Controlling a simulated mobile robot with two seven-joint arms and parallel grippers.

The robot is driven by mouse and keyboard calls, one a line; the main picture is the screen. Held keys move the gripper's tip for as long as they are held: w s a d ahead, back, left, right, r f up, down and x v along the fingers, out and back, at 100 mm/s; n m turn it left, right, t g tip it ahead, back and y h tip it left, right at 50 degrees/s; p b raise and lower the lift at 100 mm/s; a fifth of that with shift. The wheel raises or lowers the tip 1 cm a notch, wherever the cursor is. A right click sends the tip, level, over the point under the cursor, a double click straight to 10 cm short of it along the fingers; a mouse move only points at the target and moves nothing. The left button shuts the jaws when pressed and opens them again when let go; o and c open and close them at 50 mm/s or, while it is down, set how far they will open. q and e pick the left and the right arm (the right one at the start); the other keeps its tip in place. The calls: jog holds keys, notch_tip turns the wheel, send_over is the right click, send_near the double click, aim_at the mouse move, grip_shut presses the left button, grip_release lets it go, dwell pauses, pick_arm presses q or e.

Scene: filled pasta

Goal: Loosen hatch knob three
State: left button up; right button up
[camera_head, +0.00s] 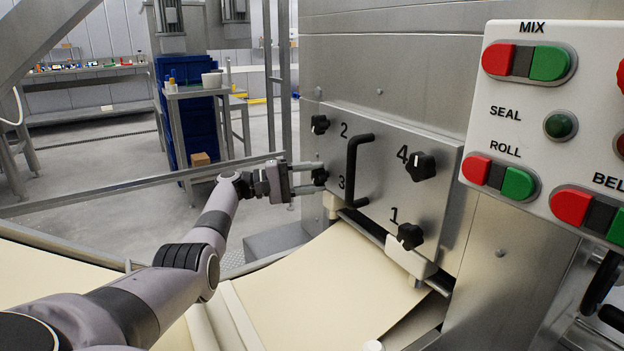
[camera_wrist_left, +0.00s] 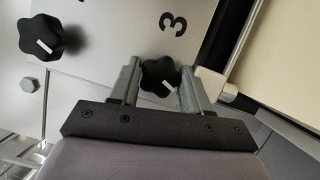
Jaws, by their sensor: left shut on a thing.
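Hatch knob three (camera_head: 320,176) is a black lobed knob beside the printed 3 on the steel hatch plate (camera_head: 375,205). My left gripper (camera_head: 312,177) reaches it from the left, its fingers on either side of the knob. In the left wrist view the knob (camera_wrist_left: 160,76) sits between the two fingertips of the gripper (camera_wrist_left: 158,84), its white mark tilted. The gripper is shut on the knob, partly hiding it in the head view. My right gripper is not in view.
Knob two (camera_head: 320,124), knob four (camera_head: 421,167) and knob one (camera_head: 410,236) are on the same plate. A black handle (camera_head: 352,170) stands just right of knob three. Below lies a pale dough sheet (camera_head: 320,290). A button panel (camera_head: 550,120) is at right.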

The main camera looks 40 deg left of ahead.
pick_arm(q)
jog(key=shift+n, duration=0.6)
jog(key=o, duration=1)
jog(key=shift+o, duration=0.2)
jog(key=v, duration=0.7)
jog(key=shift+f, duration=0.15)
